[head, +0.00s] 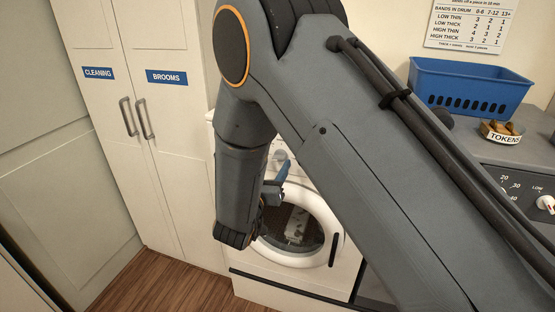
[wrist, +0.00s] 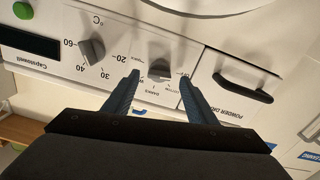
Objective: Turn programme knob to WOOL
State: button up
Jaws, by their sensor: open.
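The programme knob (wrist: 159,71) is a small grey knob on the white control panel, seen upside down in the wrist view. Small words are printed around it; one looks like DARKS, and I cannot make out WOOL. My gripper (wrist: 158,77) is open, with one blue finger on each side of the knob and its tips near it. I cannot tell whether either finger touches it. In the head view my gripper (head: 278,180) is in front of the upper part of the white washing machine (head: 345,205), and my arm hides much of the panel.
A temperature knob (wrist: 92,51) is left of the programme knob in the wrist view. A black powder drawer handle (wrist: 243,83) is to the right, and a green button (wrist: 22,10) at the far left. A blue basket (head: 470,85) and token bowl (head: 502,132) stand at right.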

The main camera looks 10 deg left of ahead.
aim_at(279, 157)
jog(key=w, duration=0.3)
jog(key=shift+d+p, duration=0.15)
jog(key=shift+p, duration=0.2)
jog(key=shift+c, duration=0.6)
jog(key=c, duration=1)
jog(key=shift+o, duration=0.2)
